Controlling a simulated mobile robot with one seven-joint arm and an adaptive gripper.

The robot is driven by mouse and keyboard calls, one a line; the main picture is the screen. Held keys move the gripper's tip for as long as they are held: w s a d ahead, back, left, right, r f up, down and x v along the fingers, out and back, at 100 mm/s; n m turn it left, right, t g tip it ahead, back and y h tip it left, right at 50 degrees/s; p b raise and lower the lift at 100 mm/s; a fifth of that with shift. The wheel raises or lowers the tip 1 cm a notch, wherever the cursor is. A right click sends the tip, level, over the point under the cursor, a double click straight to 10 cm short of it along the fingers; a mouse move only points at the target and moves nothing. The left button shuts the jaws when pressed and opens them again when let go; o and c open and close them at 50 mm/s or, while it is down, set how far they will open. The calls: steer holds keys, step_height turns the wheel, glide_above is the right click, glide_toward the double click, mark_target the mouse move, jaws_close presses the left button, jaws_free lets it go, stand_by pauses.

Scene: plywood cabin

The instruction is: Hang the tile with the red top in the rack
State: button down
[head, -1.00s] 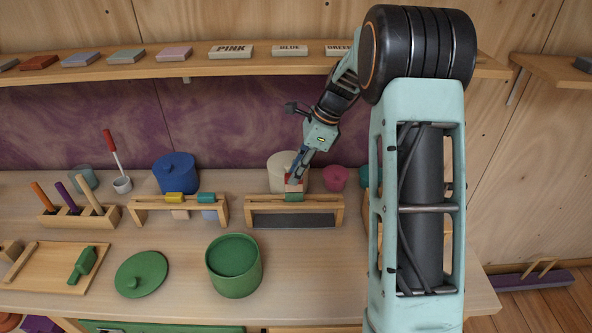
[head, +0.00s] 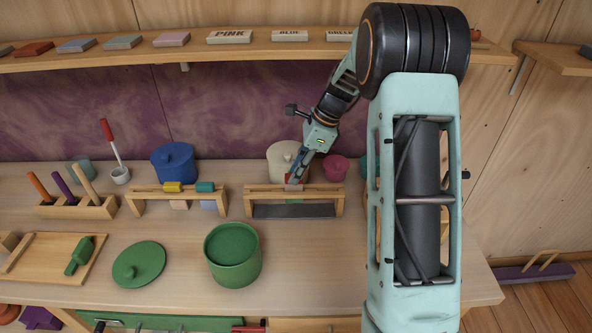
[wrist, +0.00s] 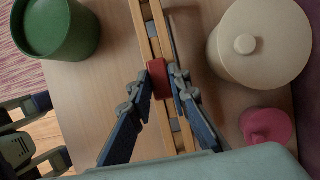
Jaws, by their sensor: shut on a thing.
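The tile with the red top (head: 294,188) is at the middle of the right-hand rack (head: 336,202), its top at the level of the rails. In the wrist view the red top (wrist: 158,80) lies across the rack's two rails (wrist: 148,35). My gripper (head: 295,181) points down from above, shut on the red top, with one finger on each side in the wrist view (wrist: 161,75). I cannot tell whether the rails bear the tile's weight.
A cream lidded pot (head: 283,154) and a pink pot (head: 335,167) stand just behind the rack. Another rack (head: 138,206) to the left holds tiles with yellow (head: 172,187) and teal (head: 205,187) tops. A green pot (head: 232,262) stands in front.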

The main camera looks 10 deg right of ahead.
steer(key=shift+f+b, duration=0.6)
steer(key=shift+f, duration=0.75)
steer(key=c, duration=1.7)
jaws_free()
steer(key=shift+c, duration=0.2)
steer(key=shift+r, duration=0.1)
steer(key=v, duration=1.2)
